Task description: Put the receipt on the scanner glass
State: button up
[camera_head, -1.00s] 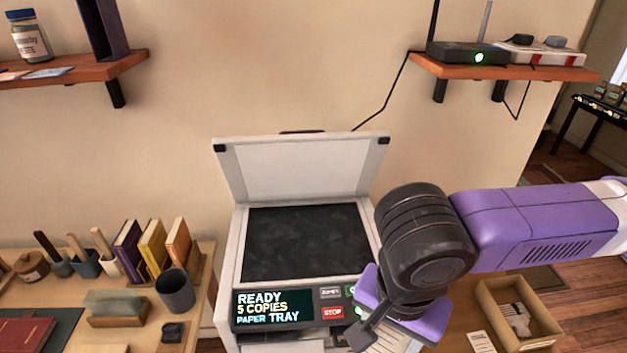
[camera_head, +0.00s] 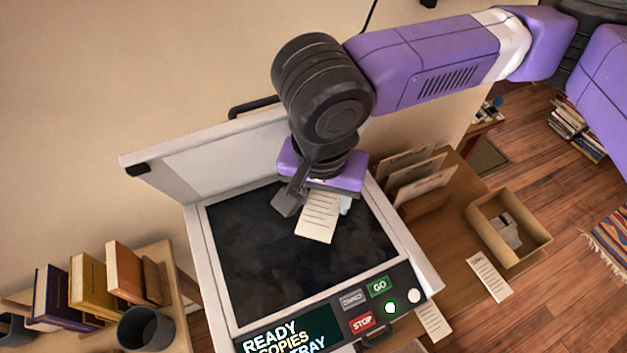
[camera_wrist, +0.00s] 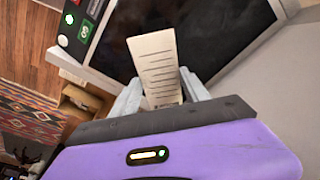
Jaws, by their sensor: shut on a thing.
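The receipt (camera_head: 318,218) is a small white slip with printed lines. My gripper (camera_head: 328,200) is shut on it and holds it over the scanner glass (camera_head: 270,262), a dark panel framed in white. In the wrist view the receipt (camera_wrist: 156,66) stands out from between the two grey fingers (camera_wrist: 162,98), with the dark glass (camera_wrist: 215,35) behind it. I cannot tell whether its lower end touches the glass. The scanner lid (camera_head: 220,160) is raised behind, partly hidden by my arm.
The scanner's front panel (camera_head: 362,322) has GO and STOP buttons. To the right, a wooden table holds an open cardboard box (camera_head: 478,222), another printed slip (camera_head: 490,279) and a file holder (camera_head: 420,200). Books (camera_head: 92,288) and a dark cup (camera_head: 145,330) stand at the left.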

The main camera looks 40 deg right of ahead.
aim_at(323, 217)
jog(key=shift+f+b, duration=3.15)
jog(key=shift+f, duration=0.2)
jog(key=shift+f+b, duration=0.3)
jog(key=shift+f, duration=0.25)
jog(key=o, duration=1.5)
jog(key=shift+s+a+r, duration=0.15)
jog(key=shift+r, duration=1.15)
jog(key=shift+s+a+r, duration=0.15)
jog(key=shift+r, duration=1.1)
jog(key=shift+s+a+r, duration=0.15)
jog(key=shift+r, duration=1.15)
